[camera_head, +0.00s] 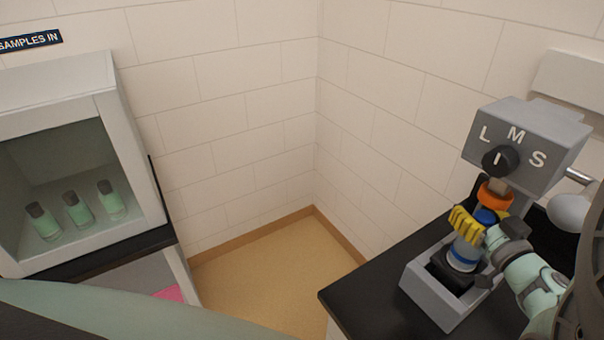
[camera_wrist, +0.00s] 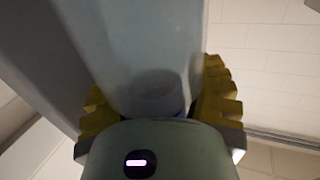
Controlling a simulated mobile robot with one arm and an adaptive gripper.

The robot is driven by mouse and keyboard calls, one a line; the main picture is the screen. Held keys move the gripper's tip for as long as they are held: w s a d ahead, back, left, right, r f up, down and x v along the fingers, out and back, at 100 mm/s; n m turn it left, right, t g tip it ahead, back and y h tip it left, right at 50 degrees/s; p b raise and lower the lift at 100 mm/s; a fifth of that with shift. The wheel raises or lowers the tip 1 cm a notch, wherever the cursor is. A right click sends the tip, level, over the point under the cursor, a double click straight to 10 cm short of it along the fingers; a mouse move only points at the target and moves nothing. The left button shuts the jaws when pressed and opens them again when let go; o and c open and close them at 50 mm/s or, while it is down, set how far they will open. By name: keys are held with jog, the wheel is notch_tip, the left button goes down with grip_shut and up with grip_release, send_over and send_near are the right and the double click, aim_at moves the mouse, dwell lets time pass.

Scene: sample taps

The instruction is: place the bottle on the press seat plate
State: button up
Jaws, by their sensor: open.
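The bottle (camera_head: 463,252), pale with a blue cap (camera_head: 486,216) and a blue band near its base, stands about upright in the press, over the dark seat area (camera_head: 443,273) inside the grey press base (camera_head: 431,300). The seat plate is mostly hidden, and I cannot tell how fully the bottle rests on it. My gripper (camera_head: 467,228), with yellow ridged fingers, is around the bottle's upper part, jaws open. In the wrist view, the pale bottle (camera_wrist: 150,60) lies between the fingers of my gripper (camera_wrist: 158,105).
The press head (camera_head: 520,150), marked L M S with a black knob, and its orange collar (camera_head: 495,193) are close above the bottle. A black counter (camera_head: 365,285) carries the press. At left, a cabinet (camera_head: 145,165) holds green bottles (camera_head: 78,209). The floor between is clear.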

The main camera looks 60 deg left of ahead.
jog(key=shift+r, duration=0.15)
jog(key=b+v, duration=0.2)
jog(key=v, duration=1)
jog(key=shift+b, duration=0.4)
jog(key=shift+d, duration=0.15)
